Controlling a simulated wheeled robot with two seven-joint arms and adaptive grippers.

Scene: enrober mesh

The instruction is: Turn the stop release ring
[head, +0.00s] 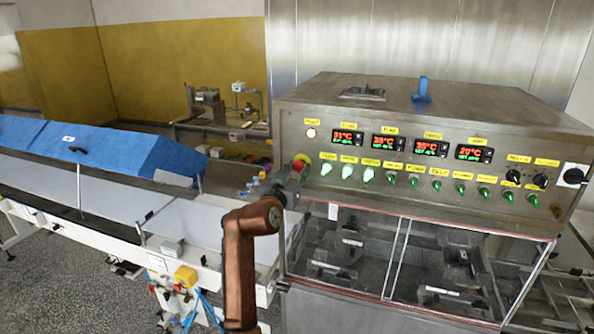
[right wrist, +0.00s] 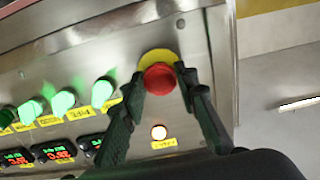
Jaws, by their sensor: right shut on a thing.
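The red stop button with its release ring (right wrist: 159,77) sits on a yellow round backing (right wrist: 157,56) on the steel control panel in the right wrist view. My right gripper (right wrist: 161,85) has one dark finger on each side of the red head and is shut on it. In the head view my right gripper (head: 297,172) is at the panel's left edge. It hides most of the stop button there, with some yellow backing (head: 302,158) showing. My left gripper is not in view.
Several green-lit knobs (head: 367,173) and red displays (head: 391,143) line the panel beside the button. A lit white lamp (right wrist: 158,132) is close to my fingers. A glass-fronted chamber (head: 420,262) lies below, and a conveyor (head: 110,196) runs left.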

